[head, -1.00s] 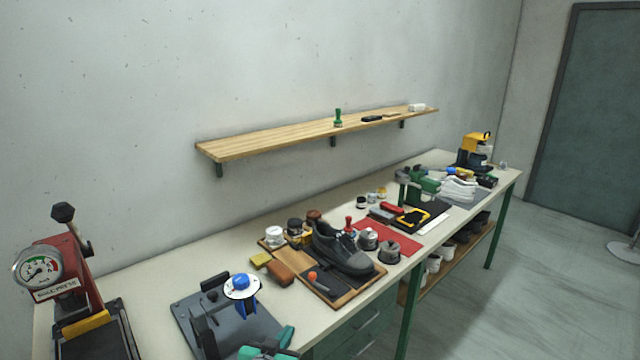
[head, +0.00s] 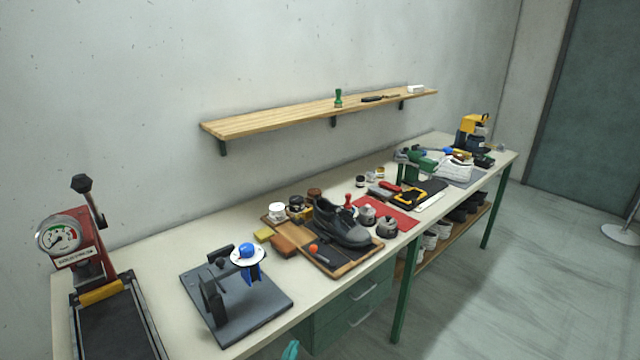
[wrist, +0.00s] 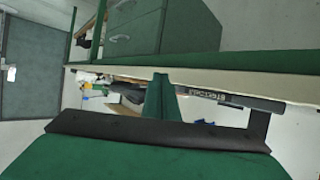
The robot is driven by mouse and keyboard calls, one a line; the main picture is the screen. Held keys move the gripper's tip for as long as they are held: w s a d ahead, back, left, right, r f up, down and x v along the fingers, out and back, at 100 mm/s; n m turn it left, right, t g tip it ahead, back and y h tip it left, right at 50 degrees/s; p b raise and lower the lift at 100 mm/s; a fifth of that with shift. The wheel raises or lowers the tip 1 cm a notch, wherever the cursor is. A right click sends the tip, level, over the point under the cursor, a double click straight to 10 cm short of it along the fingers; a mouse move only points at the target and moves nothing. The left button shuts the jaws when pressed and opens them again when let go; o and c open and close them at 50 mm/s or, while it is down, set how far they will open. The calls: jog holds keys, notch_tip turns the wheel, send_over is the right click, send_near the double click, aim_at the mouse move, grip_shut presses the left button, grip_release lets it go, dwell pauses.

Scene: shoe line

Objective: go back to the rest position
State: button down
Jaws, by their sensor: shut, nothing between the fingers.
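My gripper (wrist: 160,97) shows in the wrist view as narrow green fingers held together, shut and empty, beyond a black strip and a broad green body. The workbench edge and its green drawers (wrist: 135,30) fill the upper part of that view. In the head view only a small teal piece of my arm shows at the bottom edge, in front of the bench (head: 235,345); the fingertips are not visible there. It is apart from the grey jig with the blue knob (head: 246,252).
The red press with a gauge (head: 75,235) stands at the bench's left end. A dark shoe (head: 340,225) sits on a wooden tray among jars. A wall shelf (head: 270,122) hangs above. The floor (head: 480,300) right of the bench is clear.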

jog(key=s+d+f+n+y, duration=0.15)
jog(key=s+f, duration=0.25)
jog(key=s, duration=0.6)
jog(key=s+d+f+y, duration=0.15)
jog(key=s+f, duration=0.35)
jog(key=s, duration=0.5)
jog(key=s+d+r, duration=0.1)
jog(key=s+r, duration=0.2)
jog(key=s, duration=0.4)
jog(key=s+d+r+t, duration=0.1)
jog(key=s+r, duration=0.2)
jog(key=s, duration=0.4)
jog(key=s+d+r+t+h, duration=0.1)
jog(key=s+d+r, duration=0.1)
jog(key=s, duration=0.6)
jog(key=shift+r, duration=0.55)
